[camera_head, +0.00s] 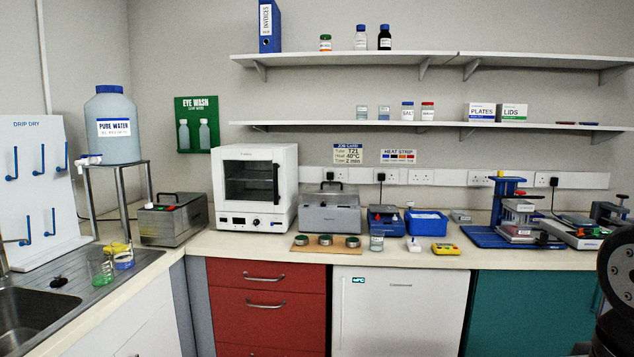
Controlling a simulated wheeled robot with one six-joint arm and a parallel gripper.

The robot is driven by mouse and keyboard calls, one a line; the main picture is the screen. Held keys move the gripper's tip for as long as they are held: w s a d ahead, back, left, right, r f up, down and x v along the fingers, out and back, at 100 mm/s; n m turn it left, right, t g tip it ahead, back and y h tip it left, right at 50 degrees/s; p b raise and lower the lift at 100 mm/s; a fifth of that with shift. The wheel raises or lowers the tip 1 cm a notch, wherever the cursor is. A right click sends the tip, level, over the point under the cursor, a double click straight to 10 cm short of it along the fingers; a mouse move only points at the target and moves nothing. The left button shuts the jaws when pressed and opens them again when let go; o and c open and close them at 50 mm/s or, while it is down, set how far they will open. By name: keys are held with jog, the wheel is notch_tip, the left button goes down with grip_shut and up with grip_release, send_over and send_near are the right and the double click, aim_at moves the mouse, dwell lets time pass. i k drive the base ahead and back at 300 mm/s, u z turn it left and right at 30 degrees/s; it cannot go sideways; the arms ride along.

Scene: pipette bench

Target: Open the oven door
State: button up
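The oven (285,218) is a white box on the worktop, left of centre. Its door (249,182) has a dark window in a white frame, and it looks shut. Shelf lines show faintly through the glass. A dark strip, perhaps a handle, shows at the right side of the window. Below the door are a small display and a round dark knob (256,222). My gripper's fingers are not in view. A dark, rounded part, probably of my arm, shows at the far right edge, well away from the oven.
A grey metal bath (173,221) stands left of the oven and a lidded grey unit (330,212) stands close on its right. A wooden board (325,248) with several round pieces lies in front, to the right. The red drawers (266,300) below are shut.

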aim_at(276, 156)
jog(key=z, duration=0.3)
jog(key=k, duration=0.3)
jog(key=u, duration=0.55)
jog(key=i, duration=0.65)
jog(key=u, duration=0.75)
jog(key=i, duration=1.55)
jog(key=z, duration=1.1)
jog(key=i, duration=0.45)
jog(key=z, duration=0.5)
